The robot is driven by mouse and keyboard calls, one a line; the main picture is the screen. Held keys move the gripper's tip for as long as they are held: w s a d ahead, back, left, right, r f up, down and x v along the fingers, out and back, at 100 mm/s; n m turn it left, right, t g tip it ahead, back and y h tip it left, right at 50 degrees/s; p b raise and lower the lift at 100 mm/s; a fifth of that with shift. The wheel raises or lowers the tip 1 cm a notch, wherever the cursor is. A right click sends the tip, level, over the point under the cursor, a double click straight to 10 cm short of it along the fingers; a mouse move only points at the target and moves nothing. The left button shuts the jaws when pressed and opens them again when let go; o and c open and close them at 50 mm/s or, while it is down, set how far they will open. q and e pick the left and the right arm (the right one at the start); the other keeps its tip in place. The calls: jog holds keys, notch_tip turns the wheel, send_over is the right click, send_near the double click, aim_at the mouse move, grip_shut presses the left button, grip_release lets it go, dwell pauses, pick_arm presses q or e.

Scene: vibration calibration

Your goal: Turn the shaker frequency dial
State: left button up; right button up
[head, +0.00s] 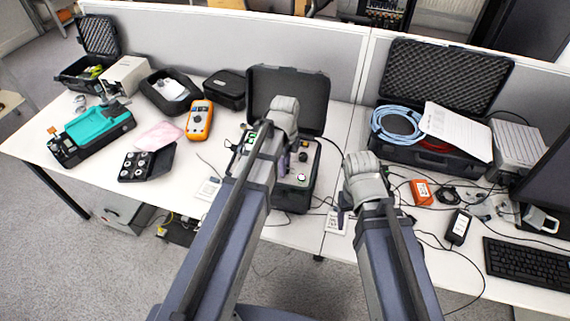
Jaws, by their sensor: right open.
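The shaker unit (314,165) is an open black case with a grey panel, standing in the middle of the desk. A small dark knob (303,157) and a light round part with red (300,177) show on its right side. I cannot tell which is the frequency dial, as labels are too small. A green display (250,138) shows at its left. My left arm crosses the panel and hides its middle. My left gripper (266,138) is over the panel, its fingers mostly hidden. My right gripper (343,213) is open and empty, to the right of the unit.
An open case with blue cable (397,125) and a paper sheet (455,131) stands at the right. An orange multimeter (200,120), teal device (100,127) and black box of knobs (146,163) are at the left. A small orange box (421,192) and cables lie right of my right gripper.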

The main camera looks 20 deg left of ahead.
pick_arm(q)
jog(key=o, duration=0.4)
jog(key=shift+o, duration=0.2)
jog(key=shift+r, duration=0.15)
notch_tip(320, 180, up, 8)
jog(key=p, duration=0.8)
jog(key=shift+f, duration=0.2)
jog(key=s+d+f+n+y+b, duration=0.1)
jog(key=s+d+n, duration=0.9)
jog(key=s+n, duration=0.4)
jog(key=shift+s+d+f+n+b, duration=0.2)
jog(key=shift+d+n+b, duration=0.15)
jog(key=shift+n, duration=0.25)
